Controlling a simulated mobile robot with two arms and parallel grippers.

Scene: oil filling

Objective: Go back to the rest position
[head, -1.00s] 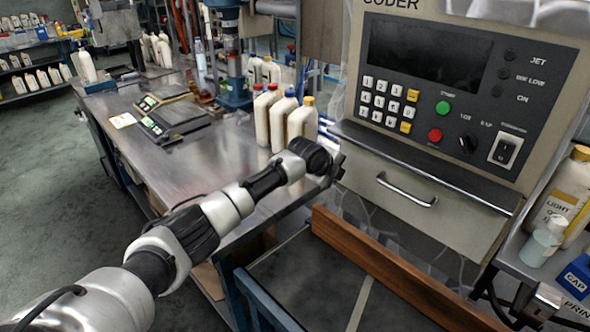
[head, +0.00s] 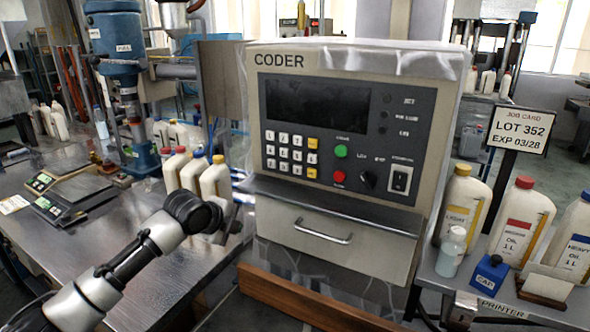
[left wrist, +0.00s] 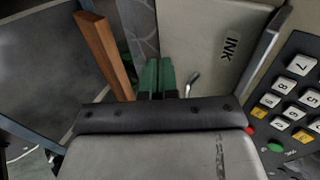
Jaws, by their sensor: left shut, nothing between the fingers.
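My left gripper (head: 232,228) is at the end of the grey and black arm in the head view, in front of the left side of the coder machine (head: 350,115). In the left wrist view its green fingers (left wrist: 157,78) are together with nothing between them. They point toward the coder's pale drawer front (left wrist: 210,40) marked INK, and it cannot be told how far apart they are. My right gripper is not in view.
White bottles (head: 190,175) stand on the metal bench (head: 120,215) behind my left arm. A wooden rail (head: 300,295) runs below the coder. Labelled oil bottles (head: 515,225), a small clear bottle (head: 450,252) and a blue cap box (head: 487,272) stand on the right shelf.

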